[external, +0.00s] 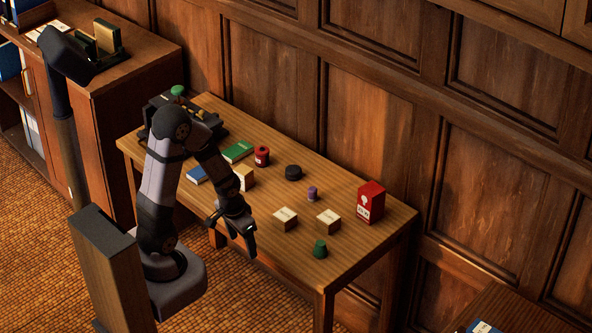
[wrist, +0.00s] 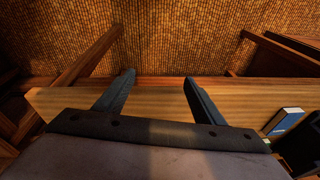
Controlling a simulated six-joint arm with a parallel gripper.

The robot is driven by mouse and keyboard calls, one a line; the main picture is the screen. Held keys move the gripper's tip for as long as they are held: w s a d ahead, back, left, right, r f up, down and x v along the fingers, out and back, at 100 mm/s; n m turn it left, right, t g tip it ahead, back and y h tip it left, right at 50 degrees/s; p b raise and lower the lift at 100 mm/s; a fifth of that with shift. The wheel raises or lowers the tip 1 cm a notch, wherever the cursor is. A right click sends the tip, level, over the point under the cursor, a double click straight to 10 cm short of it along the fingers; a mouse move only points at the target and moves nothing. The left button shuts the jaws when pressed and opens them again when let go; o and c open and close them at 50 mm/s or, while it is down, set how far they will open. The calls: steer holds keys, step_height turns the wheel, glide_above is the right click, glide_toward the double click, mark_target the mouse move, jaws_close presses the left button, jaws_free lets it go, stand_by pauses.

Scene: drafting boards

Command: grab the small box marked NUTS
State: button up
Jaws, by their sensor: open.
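Three small cream boxes are on the table in the external view: one near the middle (external: 285,219), one to its right (external: 328,222), and one beside my forearm (external: 245,177). The two in the middle carry small dark print on top. The print is too small to read, so I cannot tell which is marked NUTS. My gripper (external: 243,241) is open and empty near the table's front edge, left of the middle boxes. In the wrist view its two fingers (wrist: 159,77) are apart over the table edge and floor, with no cream box between them.
A red box (external: 370,203), green cylinder (external: 320,249), purple piece (external: 312,193), black round piece (external: 293,172) and red round container (external: 262,156) stand around on the table (external: 355,256).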

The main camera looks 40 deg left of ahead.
mark_target(280, 218)
steer(key=w+d+r+t+h+p, duration=0.1)
steer(key=w+d+p, duration=0.1)
steer(key=w+d+r+t+h+p, duration=0.1)
steer(key=w+t+p, duration=0.1)
steer(key=w, duration=0.1)
steer(key=w+d+r+t+h+p, duration=0.1)
steer(key=w+d+t+h+p, duration=0.1)
steer(key=p, duration=0.1)
steer(key=shift+w+d, duration=0.3)
steer(key=shift+w, duration=0.05)
steer(key=w+a+t, duration=0.1)
steer(key=w+a+r+n+t, duration=0.1)
steer(key=t, duration=0.1)
steer(key=w+a+r+t, duration=0.1)
steer(key=shift+w+t, duration=0.4)
steer(key=f+t+b, duration=0.1)
steer(key=b, duration=0.1)
steer(key=a+f+t+y+b, duration=0.1)
steer(key=b, duration=0.1)
steer(key=f+y+b, duration=0.1)
steer(key=b, duration=0.1)
steer(key=shift+w+a+f+n+t, duration=0.2)
steer(key=shift+w+f+n+t, duration=0.1)
steer(key=shift+w+t, duration=0.1)
steer(key=shift+s+a+f+t+y+b, duration=0.2)
steer(key=shift+f+t+y+b, duration=0.3)
steer(key=shift+b, duration=0.75)
steer(key=shift+s+b, duration=0.1)
steer(key=shift+b, duration=0.3)
